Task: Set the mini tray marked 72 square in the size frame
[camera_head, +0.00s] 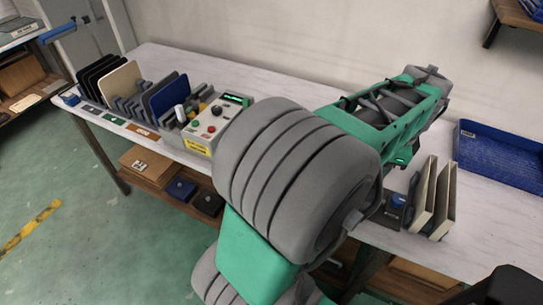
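I cannot make out a tray marked 72; no number is readable on any panel. Upright panels stand in a slotted rack (128,106) at the left of the bench: dark ones, a cream panel (121,82) and a dark blue panel (167,97). Two cream panels (434,198) stand upright side by side at the right, beside a small dark device (394,207) with a blue top. I cannot tell which thing is the size frame. My grey and green arm crosses the middle and hides part of the bench. My gripper is not visible.
A control box (212,124) with buttons and a green display stands right of the rack. A blue crate (500,155) lies at the right end. A lower shelf (150,182) holds a brown, labelled board and small dark boxes. The bench back is mostly clear.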

